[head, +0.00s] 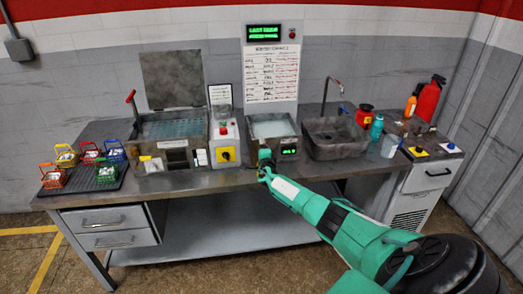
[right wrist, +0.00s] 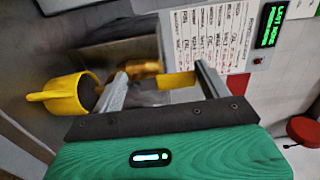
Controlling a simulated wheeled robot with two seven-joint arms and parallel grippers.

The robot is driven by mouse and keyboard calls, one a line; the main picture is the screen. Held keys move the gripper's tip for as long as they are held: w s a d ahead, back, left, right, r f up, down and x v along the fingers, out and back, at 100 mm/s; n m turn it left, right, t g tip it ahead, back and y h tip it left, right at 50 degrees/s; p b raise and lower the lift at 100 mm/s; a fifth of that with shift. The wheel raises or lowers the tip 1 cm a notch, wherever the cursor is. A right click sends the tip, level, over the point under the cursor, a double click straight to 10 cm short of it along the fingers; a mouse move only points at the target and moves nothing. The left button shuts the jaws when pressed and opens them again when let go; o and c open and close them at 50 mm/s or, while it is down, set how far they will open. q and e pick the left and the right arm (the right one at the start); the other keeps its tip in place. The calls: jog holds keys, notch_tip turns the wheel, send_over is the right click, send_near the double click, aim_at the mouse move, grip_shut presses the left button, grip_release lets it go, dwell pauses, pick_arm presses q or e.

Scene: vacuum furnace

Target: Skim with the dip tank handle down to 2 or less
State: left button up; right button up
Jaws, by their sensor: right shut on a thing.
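The dip tank (head: 272,128) is the open metal tank in the middle of the bench, with pale liquid inside and a small green-lit display (head: 289,151) on its front. My right gripper (head: 264,158) is at the tank's front left edge in the head view. In the right wrist view, its fingers (right wrist: 160,86) are shut on a yellow bar-like handle (right wrist: 178,80). The handle's ends and its link to the tank are partly hidden. The digits on the tank display are too small to read. My left gripper is not in view.
A control box with a red button (head: 223,130) stands left of the tank, and a sink (head: 335,138) stands right of it. A black mat with coloured baskets (head: 83,176) is at the far left. A yellow cup-like thing (right wrist: 70,94) shows in the right wrist view.

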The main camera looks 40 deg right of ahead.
jog(key=o, duration=1.4)
jog(key=shift+p+v, duration=1.5)
jog(key=shift+v, duration=5.4)
